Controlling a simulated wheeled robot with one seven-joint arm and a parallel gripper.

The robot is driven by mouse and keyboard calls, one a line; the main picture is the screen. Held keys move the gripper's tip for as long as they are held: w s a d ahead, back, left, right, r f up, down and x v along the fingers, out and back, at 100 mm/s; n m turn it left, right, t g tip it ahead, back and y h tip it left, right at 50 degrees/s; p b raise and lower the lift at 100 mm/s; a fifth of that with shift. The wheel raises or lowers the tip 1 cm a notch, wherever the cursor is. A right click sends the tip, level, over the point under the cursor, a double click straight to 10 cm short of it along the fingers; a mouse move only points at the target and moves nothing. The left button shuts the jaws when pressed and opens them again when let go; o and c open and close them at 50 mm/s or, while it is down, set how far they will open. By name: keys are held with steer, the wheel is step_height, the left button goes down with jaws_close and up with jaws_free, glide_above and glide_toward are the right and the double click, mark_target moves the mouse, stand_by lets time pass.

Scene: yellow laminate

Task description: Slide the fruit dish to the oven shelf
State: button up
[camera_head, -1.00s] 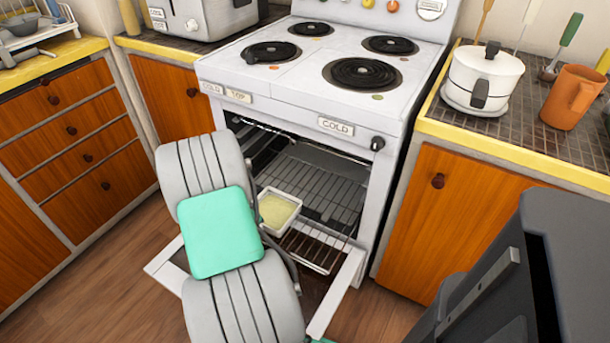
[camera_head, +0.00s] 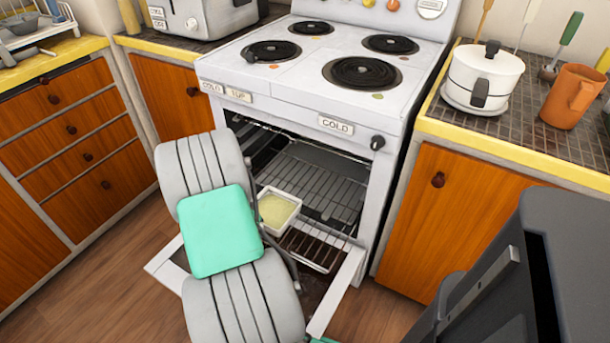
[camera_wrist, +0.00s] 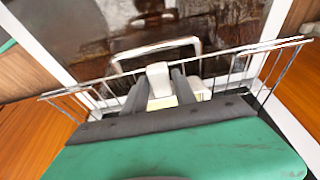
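The fruit dish (camera_head: 291,221) is a small white square dish with pale yellow contents. In the head view it is at the oven opening, by the left front of the wire oven shelf (camera_head: 325,178); my arm hides its left side. In the wrist view, my gripper's (camera_wrist: 160,88) two dark fingers stand apart with a pale block between them. White and pale yellow parts, apparently the dish (camera_wrist: 201,90), show beside and between the fingers. Whether the fingers press on it cannot be told. My gripper's tips are hidden in the head view.
The oven door (camera_head: 343,292) is folded down below the opening, and my arm reaches across it. The white stove (camera_head: 300,75) stands above. Cabinets flank the oven, and a white pot (camera_head: 485,75) stands on the right counter. The right part of the shelf looks clear.

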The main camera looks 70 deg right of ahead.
steer(key=shift+o, duration=0.5)
steer(key=o, duration=0.5)
steer(key=shift+c, duration=0.2)
steer(key=shift+a, duration=0.1)
steer(key=shift+c, duration=0.6)
steer(key=p+v, duration=0.7)
steer(key=v, duration=0.1)
steer(key=shift+r, duration=0.5)
steer(key=shift+r, duration=0.1)
